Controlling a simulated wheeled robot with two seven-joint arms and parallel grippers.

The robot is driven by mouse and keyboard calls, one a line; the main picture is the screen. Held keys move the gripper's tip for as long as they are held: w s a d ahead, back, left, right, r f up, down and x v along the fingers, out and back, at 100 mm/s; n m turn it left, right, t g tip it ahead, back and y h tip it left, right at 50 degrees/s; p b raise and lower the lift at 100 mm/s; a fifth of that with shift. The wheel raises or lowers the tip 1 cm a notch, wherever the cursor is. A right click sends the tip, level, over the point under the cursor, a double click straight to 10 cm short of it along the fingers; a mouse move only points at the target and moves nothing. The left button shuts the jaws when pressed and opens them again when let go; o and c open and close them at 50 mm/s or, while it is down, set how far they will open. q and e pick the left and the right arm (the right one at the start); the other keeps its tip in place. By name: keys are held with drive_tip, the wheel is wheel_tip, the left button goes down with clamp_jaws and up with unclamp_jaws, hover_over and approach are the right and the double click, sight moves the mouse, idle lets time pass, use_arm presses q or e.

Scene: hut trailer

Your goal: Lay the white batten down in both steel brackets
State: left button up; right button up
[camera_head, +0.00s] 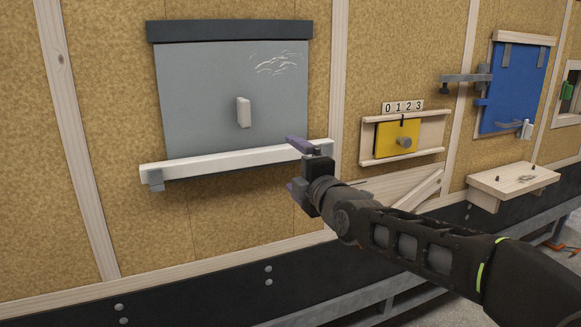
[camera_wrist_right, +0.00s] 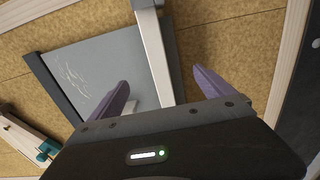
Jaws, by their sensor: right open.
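The white batten (camera_head: 230,159) lies nearly level along the bottom of a grey panel (camera_head: 205,105). Its left end is at a steel bracket (camera_head: 155,180), whose front lip shows below and before it. The right bracket is hidden in the head view behind my right gripper. My right gripper (camera_head: 297,168) is at the batten's right end, one finger above and one below. In the right wrist view the batten (camera_wrist_right: 153,60) runs between the open, spread fingers (camera_wrist_right: 161,78), with gaps on both sides. I cannot tell how deep either end sits. My left gripper is out of view.
The grey panel has a dark top bar (camera_head: 230,30) and a white handle (camera_head: 243,112). To the right are a yellow panel (camera_head: 396,140), a blue panel (camera_head: 515,90) with a steel arm, and a small wooden shelf (camera_head: 512,180). The wall left of the batten is clear.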

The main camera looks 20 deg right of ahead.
drive_tip(key=s+b, duration=0.1)
drive_tip(key=s, duration=0.3)
drive_tip(key=shift+s+d, duration=0.15)
drive_tip(key=shift+s, duration=0.05)
idle(0.5)
drive_tip(key=s+a+f+m+g+y+p, duration=0.1)
drive_tip(key=a+f+m+g, duration=0.3)
drive_tip(key=f, duration=0.8)
drive_tip(key=s+a+f+m+g, duration=0.1)
drive_tip(key=a+f+m, duration=0.2)
drive_tip(key=f+m, duration=0.65)
drive_tip(key=s+a+f+m+g+y+p, duration=0.1)
drive_tip(key=a+f+m+g, duration=0.2)
drive_tip(key=f, duration=1.1)
drive_tip(key=s+a+f+m+g, duration=0.2)
drive_tip(key=s+a+f, duration=0.1)
drive_tip(key=s+f, duration=0.4)
drive_tip(key=s+a+f+m+g, duration=0.1)
drive_tip(key=s+a+f+g, duration=0.1)
drive_tip(key=s+f, duration=0.55)
drive_tip(key=s+a+f+g+p, duration=0.1)
drive_tip(key=s+a+f+g, duration=0.1)
drive_tip(key=s+f, duration=0.3)
drive_tip(key=s+a+f+g+y+p, duration=0.1)
drive_tip(key=s+f, duration=0.4)
drive_tip(key=s, duration=0.6)
drive_tip(key=shift+a+f+m+g, duration=0.45)
drive_tip(key=shift+a+g, duration=0.2)
drive_tip(key=shift+g, duration=0.55)
